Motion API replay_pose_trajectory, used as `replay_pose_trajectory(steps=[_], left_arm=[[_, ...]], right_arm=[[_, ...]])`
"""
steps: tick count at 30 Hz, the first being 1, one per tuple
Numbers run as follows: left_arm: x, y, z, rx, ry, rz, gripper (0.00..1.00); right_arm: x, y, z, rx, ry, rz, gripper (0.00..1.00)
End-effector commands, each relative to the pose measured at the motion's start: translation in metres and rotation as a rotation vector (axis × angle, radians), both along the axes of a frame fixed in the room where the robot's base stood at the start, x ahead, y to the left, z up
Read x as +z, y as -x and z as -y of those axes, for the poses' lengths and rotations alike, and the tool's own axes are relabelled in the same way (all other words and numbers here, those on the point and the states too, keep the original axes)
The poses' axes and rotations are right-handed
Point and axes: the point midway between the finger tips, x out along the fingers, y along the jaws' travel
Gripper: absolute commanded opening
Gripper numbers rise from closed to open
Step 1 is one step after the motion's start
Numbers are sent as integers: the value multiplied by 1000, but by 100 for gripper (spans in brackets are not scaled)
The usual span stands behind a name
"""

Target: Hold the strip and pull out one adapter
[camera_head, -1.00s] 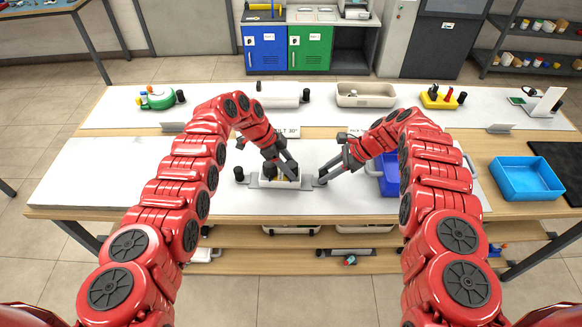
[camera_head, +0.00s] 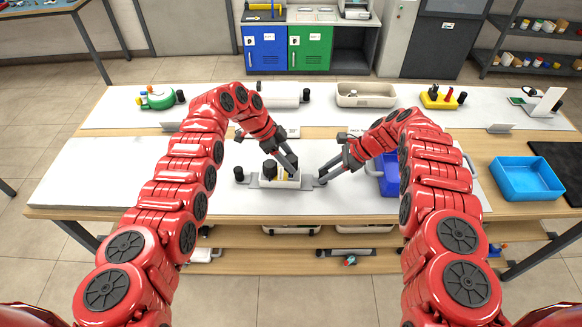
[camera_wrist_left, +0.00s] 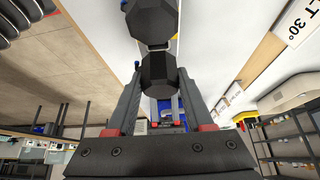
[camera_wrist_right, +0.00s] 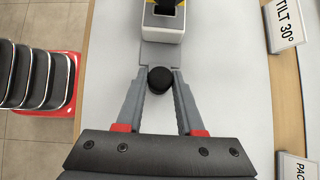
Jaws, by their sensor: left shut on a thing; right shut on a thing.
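The strip is a white box (camera_head: 282,184) on a grey plate, with a black knob at each end. The left knob (camera_head: 239,173) stands free. My right gripper (camera_head: 322,177) is shut on the right knob; in the right wrist view that round black knob (camera_wrist_right: 160,80) sits between its fingertips. Black-topped adapters (camera_head: 268,167) stand in the box. My left gripper (camera_head: 293,168) is at the box's right part. In the left wrist view it is shut on an octagonal black adapter (camera_wrist_left: 158,73); another adapter (camera_wrist_left: 150,18) is just beyond. Whether the held adapter is still seated is unclear.
A blue bin (camera_head: 389,182) is just right of my right gripper, partly hidden by my arm. A light blue tray (camera_head: 527,178) stands farther right. A TILT 30° sign (camera_wrist_right: 287,22) is behind the strip. The white mat (camera_head: 90,172) at left is clear.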

Motion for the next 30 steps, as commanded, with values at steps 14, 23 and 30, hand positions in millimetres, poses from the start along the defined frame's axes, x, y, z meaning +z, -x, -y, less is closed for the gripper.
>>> replay_pose_trajectory(steps=[14,23,30], left_arm=[[25,0,0,0,0,1,0],[26,0,0,-1,0,0,0],[26,0,0,-1,0,0,0]], right_arm=[[-1,0,1,-1,1,-1,0],[-1,0,1,-1,1,-1,38],[0,0,0,-1,1,-1,72]])
